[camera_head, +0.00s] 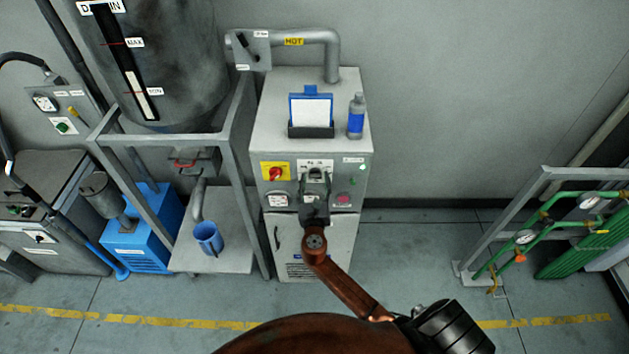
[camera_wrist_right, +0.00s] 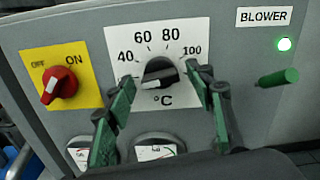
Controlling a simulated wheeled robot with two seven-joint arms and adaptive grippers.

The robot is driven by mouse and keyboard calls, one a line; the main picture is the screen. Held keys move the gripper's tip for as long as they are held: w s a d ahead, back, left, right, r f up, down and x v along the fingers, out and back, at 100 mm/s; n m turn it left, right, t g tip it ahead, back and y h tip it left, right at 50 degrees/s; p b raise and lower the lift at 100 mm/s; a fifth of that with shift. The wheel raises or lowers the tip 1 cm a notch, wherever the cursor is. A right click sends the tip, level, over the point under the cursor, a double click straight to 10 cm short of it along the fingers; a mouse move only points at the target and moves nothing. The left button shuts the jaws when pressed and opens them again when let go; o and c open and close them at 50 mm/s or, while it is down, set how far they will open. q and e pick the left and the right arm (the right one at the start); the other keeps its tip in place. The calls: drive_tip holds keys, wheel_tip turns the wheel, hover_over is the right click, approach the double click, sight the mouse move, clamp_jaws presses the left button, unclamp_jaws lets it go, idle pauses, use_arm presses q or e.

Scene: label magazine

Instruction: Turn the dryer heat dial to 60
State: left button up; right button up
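The heat dial (camera_wrist_right: 160,72) is a dark round knob on a white plate marked 40, 60, 80, 100 and °C. Its white pointer mark faces left and slightly down, below the 40. My right gripper (camera_wrist_right: 158,82) has its green fingers spread, one on each side of the dial, with gaps between them and the knob. In the head view my right gripper (camera_head: 314,190) is in front of the grey dryer cabinet (camera_head: 270,130) and hides most of the dial. My left gripper is not in view.
Left of the dial is a red OFF/ON switch (camera_wrist_right: 60,84) on a yellow plate. Right of it are a green peg (camera_wrist_right: 278,78) and a lit green BLOWER lamp (camera_wrist_right: 284,44). Gauges sit below the dial.

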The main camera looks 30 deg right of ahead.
drive_tip(key=c, duration=1.1)
drive_tip(key=shift+m, duration=0.3)
drive_tip(key=shift+m+b, duration=4.15)
drive_tip(key=shift+m, duration=3.45)
drive_tip(key=o, duration=1.2)
drive_tip(key=shift+c, duration=0.2)
